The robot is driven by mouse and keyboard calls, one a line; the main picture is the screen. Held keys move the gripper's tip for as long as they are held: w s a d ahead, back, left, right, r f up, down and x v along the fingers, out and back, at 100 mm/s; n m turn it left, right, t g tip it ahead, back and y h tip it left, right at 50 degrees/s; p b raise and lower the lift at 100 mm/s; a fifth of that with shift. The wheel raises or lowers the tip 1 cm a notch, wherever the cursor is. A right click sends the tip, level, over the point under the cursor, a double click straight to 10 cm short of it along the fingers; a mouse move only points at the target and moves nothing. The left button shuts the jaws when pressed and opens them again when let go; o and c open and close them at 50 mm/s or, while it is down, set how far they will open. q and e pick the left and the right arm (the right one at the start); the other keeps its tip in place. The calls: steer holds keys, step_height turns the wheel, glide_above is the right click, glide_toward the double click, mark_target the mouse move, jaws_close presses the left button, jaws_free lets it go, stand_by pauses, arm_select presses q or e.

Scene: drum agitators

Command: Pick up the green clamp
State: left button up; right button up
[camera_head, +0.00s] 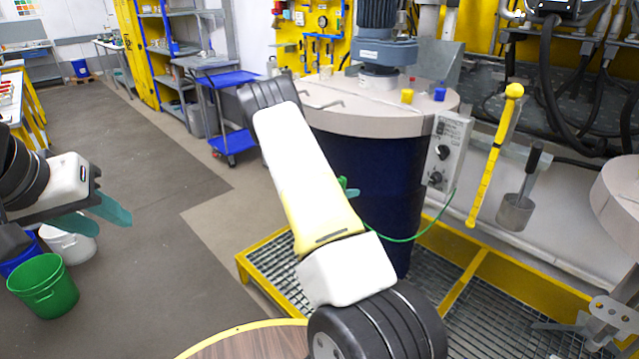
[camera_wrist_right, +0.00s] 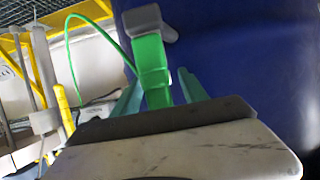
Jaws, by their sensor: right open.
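The green clamp (camera_wrist_right: 152,70) is on the dark blue drum (camera_wrist_right: 240,50), in the upper middle of the right wrist view, with a grey piece at its top. A green cable is attached to it. In the head view only a small green bit (camera_head: 352,193) shows beside my right forearm. My right gripper (camera_wrist_right: 159,80) is open, its teal fingers on either side of the clamp's lower part; contact cannot be told. My forearm hides most of this gripper in the head view. My left gripper (camera_head: 108,226) is at the left, its teal fingers apart and empty.
The drum (camera_head: 375,185) has a pale lid (camera_head: 350,118) with a motor (camera_head: 380,45) on top. A control box (camera_head: 447,150) and yellow handle (camera_head: 492,160) are right of it. Yellow-edged grating (camera_head: 480,300) lies below. A green bucket (camera_head: 43,285) stands at left.

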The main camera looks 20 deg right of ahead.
steer(key=shift+c, duration=0.2)
jaws_close()
steer(key=shift+r, duration=0.1)
step_height(320, 180, up, 3)
steer(key=shift+r, duration=0.2)
glide_toward(346, 180)
steer(key=s+a+f, duration=0.2)
steer(key=s+f, duration=0.1)
steer(key=s, duration=0.2)
steer(key=shift+s+r, duration=0.2)
steer(key=shift+r, duration=1.85)
